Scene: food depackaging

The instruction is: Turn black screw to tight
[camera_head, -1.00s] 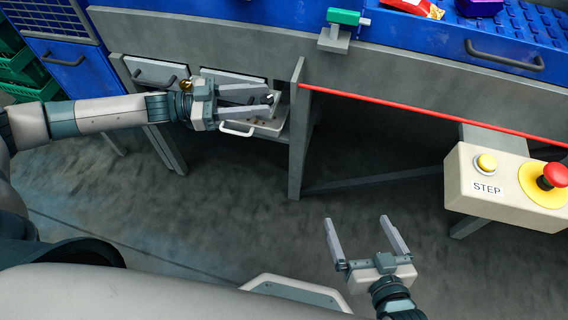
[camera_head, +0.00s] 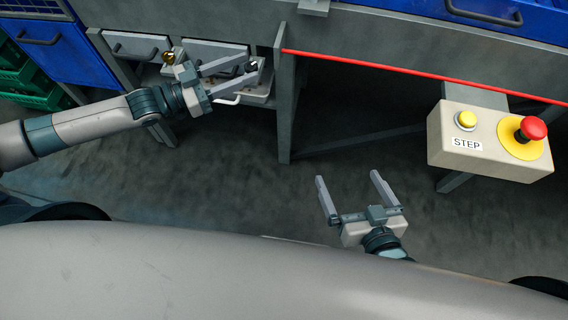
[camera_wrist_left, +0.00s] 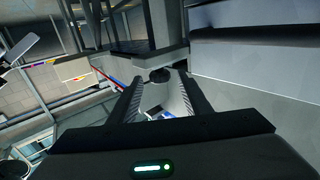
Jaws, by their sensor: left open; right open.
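The black screw (camera_wrist_left: 159,75) shows in the left wrist view as a dark round knob between the tips of my left gripper (camera_wrist_left: 158,84). In the head view it is a small dark piece (camera_head: 251,66) at the fingertips of my left gripper (camera_head: 248,60). My left gripper is open, with a finger on either side of the screw; whether either touches it I cannot tell. The screw's lower part is hidden. My right gripper (camera_head: 348,178) is open and empty, low in front of the bench and far from the screw.
Grey drawers (camera_head: 135,46) sit under the bench, beside an open drawer with a white handle (camera_head: 228,101). A grey bench leg (camera_head: 288,110) stands just right of my left gripper. A control box with a STEP label (camera_head: 467,143) and red button (camera_head: 533,128) is at right.

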